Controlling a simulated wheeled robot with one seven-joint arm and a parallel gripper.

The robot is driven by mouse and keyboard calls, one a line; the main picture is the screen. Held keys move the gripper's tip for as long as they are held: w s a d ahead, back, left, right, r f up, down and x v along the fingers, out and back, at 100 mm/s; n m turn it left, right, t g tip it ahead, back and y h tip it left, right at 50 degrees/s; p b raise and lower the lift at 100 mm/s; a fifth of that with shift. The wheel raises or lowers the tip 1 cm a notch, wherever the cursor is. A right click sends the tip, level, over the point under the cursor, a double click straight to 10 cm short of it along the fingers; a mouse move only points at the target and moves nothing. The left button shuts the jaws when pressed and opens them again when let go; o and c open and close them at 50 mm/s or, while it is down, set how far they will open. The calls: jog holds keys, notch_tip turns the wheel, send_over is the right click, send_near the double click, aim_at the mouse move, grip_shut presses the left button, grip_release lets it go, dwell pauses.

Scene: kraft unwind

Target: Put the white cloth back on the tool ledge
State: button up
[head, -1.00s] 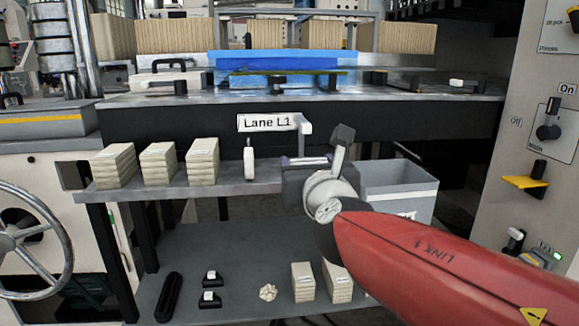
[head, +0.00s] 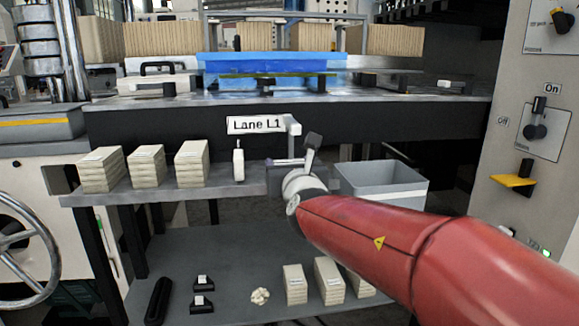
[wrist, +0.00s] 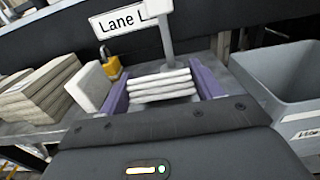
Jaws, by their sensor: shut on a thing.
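My gripper (wrist: 162,94) has purple fingers on both sides of a white folded, layered bundle (wrist: 160,86), which looks like the white cloth. The fingers are shut on it. In the head view my gripper (head: 288,165) is at the right end of the grey shelf (head: 215,188), under the Lane L1 sign (head: 256,125), mostly hidden by my wrist. The cloth is hard to make out there. Whether it touches the shelf I cannot tell. No surface is marked as the tool ledge.
Paper stacks (head: 146,165) and an upright white piece (head: 239,163) stand left of my gripper. A yellow padlock (wrist: 113,67) and the sign's post (wrist: 166,40) are close. A grey bin (head: 381,184) stands right. The lower shelf (head: 215,250) holds small items.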

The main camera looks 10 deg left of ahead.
jog(key=shift+f, duration=0.2)
jog(key=o, duration=1.1)
jog(key=shift+c, duration=0.2)
jog(key=shift+r, duration=0.1)
